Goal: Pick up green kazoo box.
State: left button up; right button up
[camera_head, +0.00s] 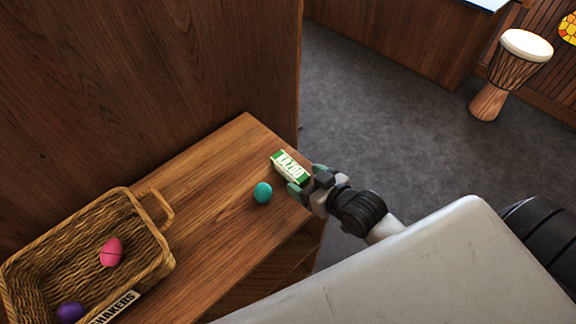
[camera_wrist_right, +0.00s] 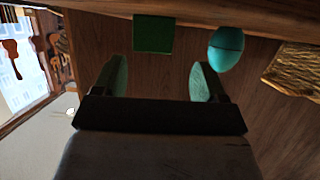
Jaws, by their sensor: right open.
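The green kazoo box (camera_head: 291,167), with a white label, lies on the wooden shelf top near its right end. My right gripper (camera_head: 308,180) is beside it at the shelf's right edge, with its fingers at the box's near right end. In the right wrist view the green box (camera_wrist_right: 154,34) is ahead, beyond the two green fingertips of my open right gripper (camera_wrist_right: 158,80). Nothing shows between the fingers there. My left gripper is not in view.
A teal egg shaker (camera_head: 263,193) sits close to the box; it also shows near one fingertip in the wrist view (camera_wrist_right: 226,47). A wicker basket (camera_head: 160,252) with pink and purple shakers stands at left. A wooden panel (camera_head: 150,70) rises behind.

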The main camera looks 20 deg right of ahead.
aim_at(295, 170)
jog(key=x, duration=0.4)
jog(key=d+p+x, duration=0.1)
jog(key=x, duration=0.1)
jog(key=shift+w+a+f, duration=0.1)
jog(key=shift+w, duration=0.25)
jog(key=shift+s, duration=0.1)
jog(key=c, duration=1)
